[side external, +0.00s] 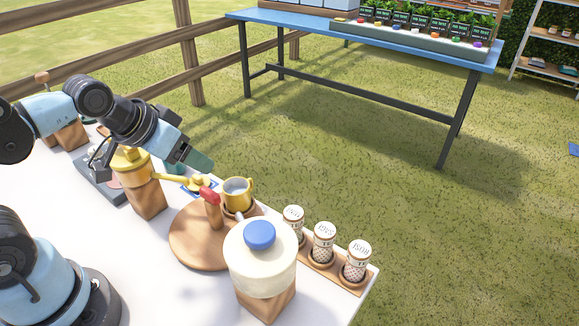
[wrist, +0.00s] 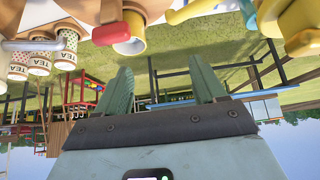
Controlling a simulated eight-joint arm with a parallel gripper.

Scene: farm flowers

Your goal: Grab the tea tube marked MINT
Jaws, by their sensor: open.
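Three white tea tubes with brown-patterned lower parts stand upright in round holders on a wooden rack at the table's front right: a left one (side external: 293,218), a middle one (side external: 324,240) and a right one (side external: 357,260). Their writing is too small to tell which is marked MINT. In the wrist view, upside down, the tubes (wrist: 67,48) show at the upper left, with TEA legible on some. My gripper (side external: 200,163) is open and empty, in the air behind and left of the yellow mug, well apart from the tubes. Its two green fingers (wrist: 162,70) are spread in the wrist view.
A yellow mug (side external: 237,193) stands between my gripper and the tubes. Nearby are a round wooden board (side external: 190,248) with a red-topped handle, a blue-knobbed cream jar (side external: 260,265) and a yellow-topped wooden grinder (side external: 145,192). A blue table (side external: 300,22) stands beyond the grass.

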